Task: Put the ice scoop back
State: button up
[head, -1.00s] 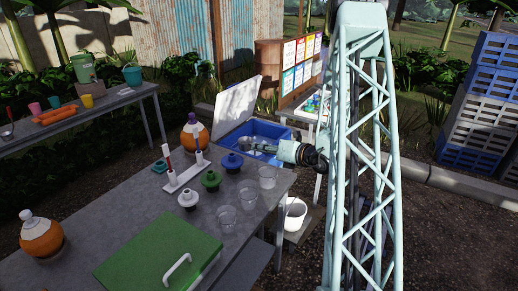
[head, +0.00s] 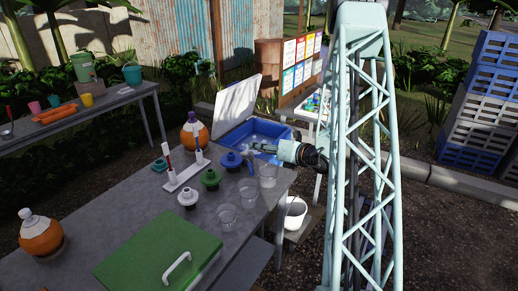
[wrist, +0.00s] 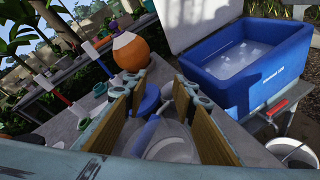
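The ice scoop shows as a slim blue handle (wrist: 146,132) between my fingers in the wrist view. It also shows in the head view (head: 250,162), tilted near the table's far right corner. Its lower end meets clear cups, and I cannot tell whether it is inside one. My gripper (wrist: 160,85) has its two padded fingers apart, with a visible gap around the handle; in the head view it is at the table edge (head: 259,148). The blue cooler (wrist: 250,75) stands open beyond the table, with pale ice (wrist: 245,58) inside.
Clear cups (head: 267,176), a blue stopper (head: 231,160) and green (head: 210,178) and white (head: 187,197) stoppers crowd this corner. A white rack (head: 182,177) and an orange jug (head: 194,137) stand behind. A white bucket (head: 295,210) is below.

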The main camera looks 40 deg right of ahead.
jog(key=shift+r, duration=0.2)
jog(key=shift+r+p+v, duration=0.2)
jog(key=shift+p+v, duration=0.4)
jog(key=shift+v, duration=2.5)
jog(key=shift+r+p+v, duration=0.2)
jog(key=shift+p+v, duration=0.35)
jog(key=shift+v, duration=2.5)
jog(key=shift+w, duration=0.1)
